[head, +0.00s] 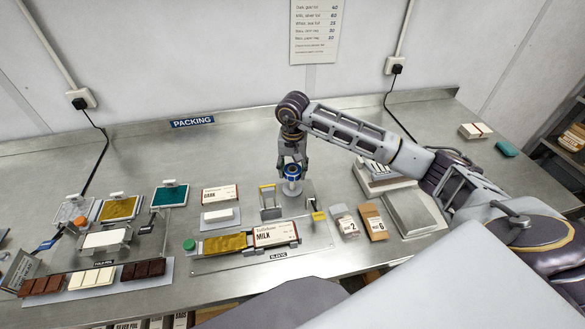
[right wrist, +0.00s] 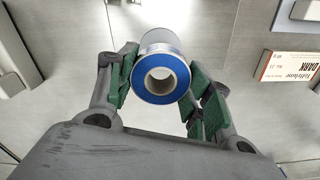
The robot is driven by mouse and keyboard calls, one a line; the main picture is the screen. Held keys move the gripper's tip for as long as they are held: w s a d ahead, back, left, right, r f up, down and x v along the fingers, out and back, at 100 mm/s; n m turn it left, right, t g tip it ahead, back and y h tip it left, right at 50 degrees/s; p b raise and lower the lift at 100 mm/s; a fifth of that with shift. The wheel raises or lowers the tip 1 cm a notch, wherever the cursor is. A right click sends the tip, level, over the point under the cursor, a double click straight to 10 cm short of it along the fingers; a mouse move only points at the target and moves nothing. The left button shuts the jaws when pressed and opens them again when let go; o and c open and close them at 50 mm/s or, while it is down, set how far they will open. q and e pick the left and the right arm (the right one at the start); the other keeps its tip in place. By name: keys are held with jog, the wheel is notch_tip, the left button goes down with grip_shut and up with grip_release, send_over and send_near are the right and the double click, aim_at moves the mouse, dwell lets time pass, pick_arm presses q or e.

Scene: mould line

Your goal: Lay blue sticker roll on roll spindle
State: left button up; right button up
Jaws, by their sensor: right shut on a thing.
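My right gripper (head: 292,172) points down above the bench and is shut on the blue sticker roll (head: 291,169). In the right wrist view, the roll (right wrist: 160,88) is a blue ring with a pale core and open hole, held between the green finger pads (right wrist: 160,92). A pale cylinder (head: 292,187) shows directly under the roll; I cannot tell whether it touches the roll or is the roll spindle. A metal bracket with a yellow top (head: 270,203) stands just left of the roll. My left gripper is not in view.
A base plate with a MILK bar package (head: 275,234) lies in front of the roll. Small cartons (head: 373,222) and a grey block (head: 416,212) stand to the right. The bench behind the roll is mostly clear.

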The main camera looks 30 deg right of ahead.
jog(key=shift+f, duration=0.15)
jog(key=shift+f+b, duration=0.4)
jog(key=shift+f, duration=0.6)
jog(key=shift+f+b, duration=0.35)
jog(key=shift+f, duration=0.65)
jog(key=shift+f+b, duration=0.95)
jog(key=shift+f, duration=0.05)
jog(key=shift+f+b, duration=0.25)
jog(key=shift+b, duration=0.8)
dwell(1.1)
jog(key=o, duration=1.1)
